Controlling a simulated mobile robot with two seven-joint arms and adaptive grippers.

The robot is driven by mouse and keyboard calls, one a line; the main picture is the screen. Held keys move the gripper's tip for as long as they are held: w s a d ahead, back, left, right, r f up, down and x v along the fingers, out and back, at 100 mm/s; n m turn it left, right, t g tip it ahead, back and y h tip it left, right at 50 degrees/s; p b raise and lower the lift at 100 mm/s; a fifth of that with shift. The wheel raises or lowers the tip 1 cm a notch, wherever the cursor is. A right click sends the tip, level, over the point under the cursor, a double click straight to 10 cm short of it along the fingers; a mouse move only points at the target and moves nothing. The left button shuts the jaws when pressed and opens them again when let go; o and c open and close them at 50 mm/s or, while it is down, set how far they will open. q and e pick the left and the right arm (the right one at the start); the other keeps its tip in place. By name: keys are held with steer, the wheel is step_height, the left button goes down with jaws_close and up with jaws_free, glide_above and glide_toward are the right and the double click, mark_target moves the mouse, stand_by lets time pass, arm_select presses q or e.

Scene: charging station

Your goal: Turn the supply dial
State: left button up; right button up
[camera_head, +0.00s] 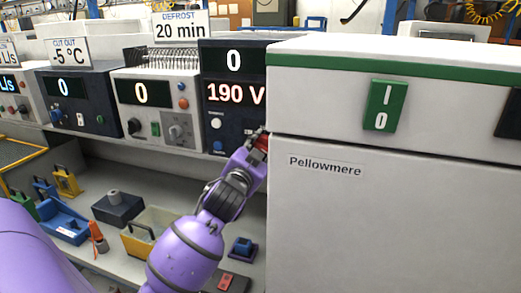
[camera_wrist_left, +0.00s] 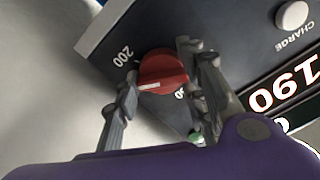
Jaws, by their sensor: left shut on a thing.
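The supply dial (camera_wrist_left: 163,72) is a red round knob with a white pointer line, on the dark front of a supply unit. In the left wrist view, my left gripper (camera_wrist_left: 158,83) has one finger on each side of the dial and is shut on it. The marking 200 shows beside the dial; another marking is partly hidden by a finger. In the head view the supply unit (camera_head: 232,92) reads 0 above and 190 V below. My left gripper (camera_head: 257,143) is at its lower right, with only a bit of red showing. My right gripper is not in view.
A large white cabinet (camera_head: 390,210) labelled Pellowmere stands close to the right of my left gripper. Other instrument units (camera_head: 75,100) line the shelf to the left. Below, the bench holds a yellow bin (camera_head: 137,242) and several small fixtures.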

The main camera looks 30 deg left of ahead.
arm_select(q)
steer(key=shift+d+f, duration=0.2)
steer(key=o, duration=1.1)
steer(key=shift+r, duration=0.1)
steer(key=shift+s, duration=0.5)
steer(key=v, duration=1.1)
steer(key=shift+d, duration=0.1)
